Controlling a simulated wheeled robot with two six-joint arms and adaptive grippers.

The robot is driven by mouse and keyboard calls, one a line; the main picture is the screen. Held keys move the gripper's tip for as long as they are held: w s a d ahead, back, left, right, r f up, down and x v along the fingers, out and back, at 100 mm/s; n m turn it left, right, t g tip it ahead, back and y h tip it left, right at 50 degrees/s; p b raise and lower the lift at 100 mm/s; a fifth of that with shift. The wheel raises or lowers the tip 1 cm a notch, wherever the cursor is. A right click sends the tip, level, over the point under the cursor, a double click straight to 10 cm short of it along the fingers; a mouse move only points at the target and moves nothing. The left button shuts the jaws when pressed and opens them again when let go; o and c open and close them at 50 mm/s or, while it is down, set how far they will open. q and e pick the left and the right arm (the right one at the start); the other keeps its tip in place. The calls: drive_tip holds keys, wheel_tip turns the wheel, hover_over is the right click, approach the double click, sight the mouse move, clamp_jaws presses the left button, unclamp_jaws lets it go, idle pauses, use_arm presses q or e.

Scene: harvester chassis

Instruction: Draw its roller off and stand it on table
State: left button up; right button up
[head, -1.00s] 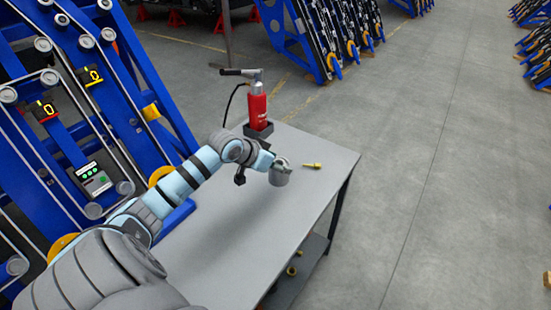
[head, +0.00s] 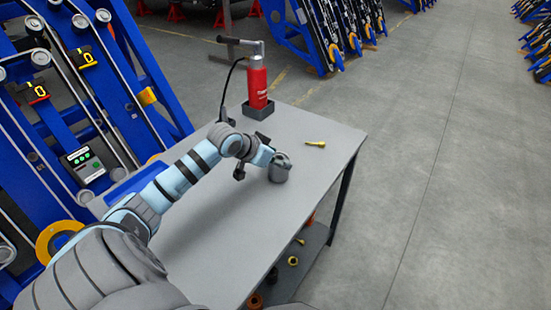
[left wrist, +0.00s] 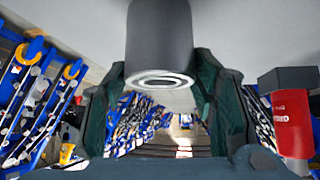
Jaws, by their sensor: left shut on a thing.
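A grey cylindrical roller (head: 279,172) is upright over the middle of the grey table (head: 225,235) in the head view. My left gripper (head: 270,161) is shut on it from the left side. In the left wrist view the roller (left wrist: 160,40) sits between the two dark green fingers, with a pale ring on its visible end face. The grey table surface fills the top of that view behind it. The roller's lower end is at or just above the tabletop; I cannot tell if it touches. My right gripper is not in view.
A red pump bottle (head: 257,85) with a lever and hose stands in a holder at the table's far corner. A small brass pin (head: 315,144) lies right of the roller. The blue chassis (head: 120,95) with rollers stands at left. The near tabletop is clear.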

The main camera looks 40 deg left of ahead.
use_arm(q)
drive_tip(key=o, duration=1.8)
drive_tip(key=shift+r, duration=0.1)
drive_tip(key=shift+s, duration=0.1)
drive_tip(key=v, duration=0.7)
drive_tip(key=shift+s+r, duration=0.1)
drive_tip(key=shift+r, duration=0.05)
drive_tip(key=shift+r, duration=0.1)
